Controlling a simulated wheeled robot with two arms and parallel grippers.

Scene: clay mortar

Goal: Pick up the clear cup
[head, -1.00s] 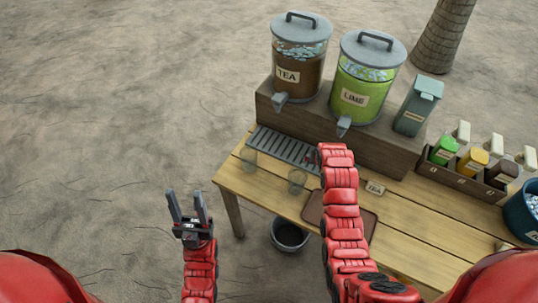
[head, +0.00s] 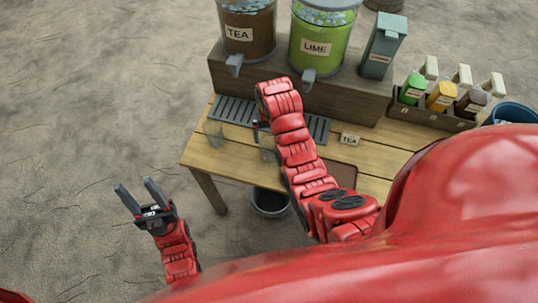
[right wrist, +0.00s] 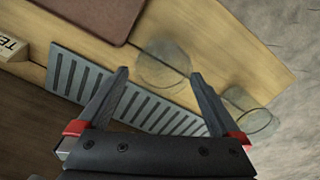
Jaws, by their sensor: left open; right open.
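Two clear cups stand on the wooden table. One clear cup (head: 214,134) is near the table's left corner; the other clear cup (head: 268,152) is partly hidden by my right arm. In the right wrist view, one cup (right wrist: 163,60) shows just beyond and between the fingertips, and the other cup (right wrist: 250,112) lies outside the right-hand finger. My right gripper (right wrist: 160,76) is open and empty, above the slatted drip tray; in the head view my arm mostly hides it. My left gripper (head: 134,185) is open and empty, off the table to the left.
The tea dispenser (head: 250,35) and lime dispenser (head: 322,48) stand on a wooden riser (head: 300,88) behind the drip tray (head: 316,128). A bottle caddy (head: 430,115) is at right. A brown mat (head: 342,174) lies on the table. A dark bucket (head: 270,202) sits below.

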